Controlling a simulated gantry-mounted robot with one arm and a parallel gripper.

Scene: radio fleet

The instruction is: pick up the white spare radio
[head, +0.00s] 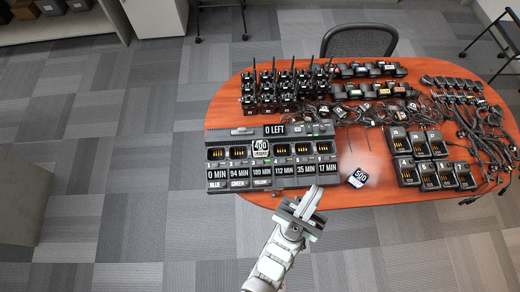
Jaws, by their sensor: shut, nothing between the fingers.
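I cannot pick out a white spare radio with certainty. A small dark and white block marked with what looks like "500" (357,178) lies tilted on the table, right of the charger. A similar block marked with what looks like "400" (260,148) stands in or over a bay of the multi-bay charger (228,133). Black radios with antennas (285,88) stand in rows behind the charger. My gripper (302,208) is shut and empty at the table's front edge, in front of the charger's right end and left of the "500" block.
The round-ended wooden table (340,192) is crowded. Single chargers (428,175) stand at right, with tangled black cables (490,135) around them. Small dark units (372,70) line the back, near a chair (360,30).

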